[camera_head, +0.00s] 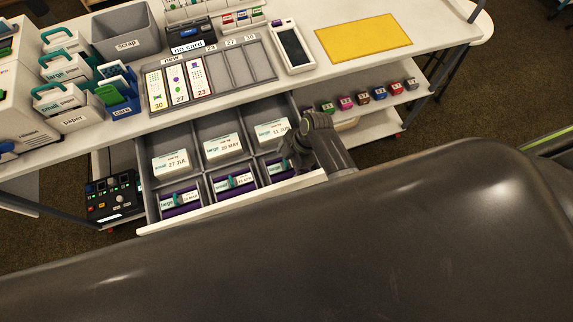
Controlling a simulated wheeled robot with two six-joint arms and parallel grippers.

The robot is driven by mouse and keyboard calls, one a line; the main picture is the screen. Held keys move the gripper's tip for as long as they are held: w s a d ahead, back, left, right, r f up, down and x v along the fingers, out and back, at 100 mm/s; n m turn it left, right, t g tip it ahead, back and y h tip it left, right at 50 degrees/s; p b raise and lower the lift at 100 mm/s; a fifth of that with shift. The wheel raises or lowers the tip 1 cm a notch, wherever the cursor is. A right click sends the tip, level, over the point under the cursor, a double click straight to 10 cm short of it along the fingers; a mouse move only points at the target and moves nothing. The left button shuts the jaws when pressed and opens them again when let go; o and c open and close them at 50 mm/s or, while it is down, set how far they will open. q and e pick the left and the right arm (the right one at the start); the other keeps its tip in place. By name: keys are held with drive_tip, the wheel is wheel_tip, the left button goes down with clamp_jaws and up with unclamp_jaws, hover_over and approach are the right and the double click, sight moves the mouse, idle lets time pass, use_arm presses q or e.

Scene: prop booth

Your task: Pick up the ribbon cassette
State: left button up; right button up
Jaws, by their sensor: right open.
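The open drawer (190,220) has a back row of white labelled packs and a front row of purple items with white labels, which look like ribbon cassettes. The front items are a left one (180,201), a middle one (234,183) and a right one (279,170). Labels read "large" or "small" with dates too small to read surely. My right gripper (290,160) is open over the drawer's right end, close to the right purple item and partly covering it and the white pack (270,131) behind. I cannot tell whether it touches either. My left gripper is not in view.
The white worktop (300,88) above holds a grey scrap bin (126,33), a card tray (215,70), a handheld device (292,47) and a yellow mat (363,37). Small coloured spools (379,93) stand on the shelf at right. A control box (113,200) sits left of the drawer.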

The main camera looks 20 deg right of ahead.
sight(288, 164)
drive_tip(key=shift+c, duration=0.4)
drive_tip(key=c, duration=0.8)
drive_tip(key=shift+r, duration=0.15)
wheel_tip(288, 164, up, 18)
drive_tip(key=shift+f, duration=0.1)
